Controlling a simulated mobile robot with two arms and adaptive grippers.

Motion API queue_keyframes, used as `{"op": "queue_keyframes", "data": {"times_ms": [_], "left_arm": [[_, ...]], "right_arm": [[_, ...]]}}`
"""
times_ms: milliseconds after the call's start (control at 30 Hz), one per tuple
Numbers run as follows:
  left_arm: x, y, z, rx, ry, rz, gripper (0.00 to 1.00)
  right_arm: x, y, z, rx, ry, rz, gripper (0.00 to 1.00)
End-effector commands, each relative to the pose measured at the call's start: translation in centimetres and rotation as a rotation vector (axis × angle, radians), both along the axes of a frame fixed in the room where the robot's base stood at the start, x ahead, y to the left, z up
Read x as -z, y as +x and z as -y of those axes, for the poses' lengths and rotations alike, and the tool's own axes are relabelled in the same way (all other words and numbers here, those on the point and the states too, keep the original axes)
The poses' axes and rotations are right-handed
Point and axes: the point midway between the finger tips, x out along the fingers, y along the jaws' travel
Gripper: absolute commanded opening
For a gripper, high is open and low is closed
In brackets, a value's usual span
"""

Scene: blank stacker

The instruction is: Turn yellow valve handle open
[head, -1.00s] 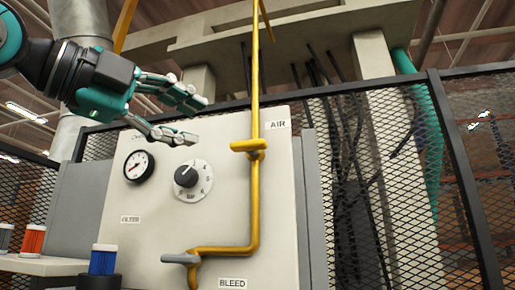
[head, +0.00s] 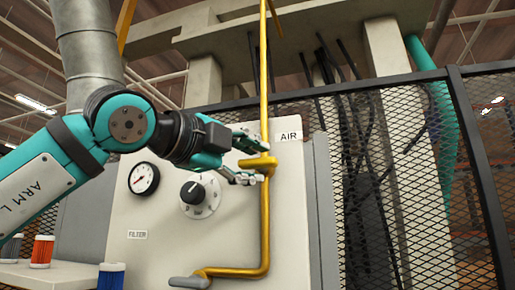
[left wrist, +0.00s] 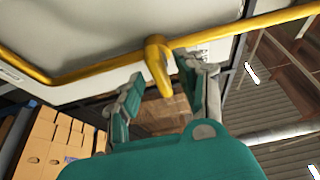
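The yellow valve handle (head: 262,162) sits across the upright yellow pipe beside the AIR label and lies level. It also shows in the left wrist view (left wrist: 157,58), sticking out from the pipe. My left gripper (head: 252,162) is at the handle, with one finger above it and one below. In the left wrist view my left gripper (left wrist: 158,80) is open, and the handle's end reaches between its fingertips. A gap shows at the left finger; whether the right finger touches cannot be told. My right gripper is in neither view.
A dial knob (head: 194,192) and a round gauge (head: 144,178) are on the panel (head: 225,225) below and left of the handle. A grey lever (head: 189,282) is at the pipe's lower end. Red (head: 42,251) and blue (head: 111,276) cylinders stand at lower left. Mesh fencing (head: 400,180) stands right.

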Motion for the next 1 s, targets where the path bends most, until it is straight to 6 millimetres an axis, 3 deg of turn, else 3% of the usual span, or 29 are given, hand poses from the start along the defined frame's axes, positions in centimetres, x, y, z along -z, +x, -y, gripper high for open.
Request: {"op": "queue_keyframes", "data": {"times_ms": [200, 467, 767, 1000], "left_arm": [[-0.1, 1.4, 1.1, -0.001, 0.001, 0.001, 0.38], [0.1, 1.5, 1.2, 0.000, 0.001, 0.001, 0.38], [0.0, 1.5, 1.2, 0.000, 0.001, 0.001, 0.02], [0.1, 1.5, 1.3, 0.000, 0.002, 0.001, 0.00]], "right_arm": [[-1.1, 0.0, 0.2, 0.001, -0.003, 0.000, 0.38], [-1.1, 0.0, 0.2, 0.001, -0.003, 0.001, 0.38], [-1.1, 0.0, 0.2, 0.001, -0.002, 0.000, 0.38], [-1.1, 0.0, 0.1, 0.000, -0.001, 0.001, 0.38]]}}
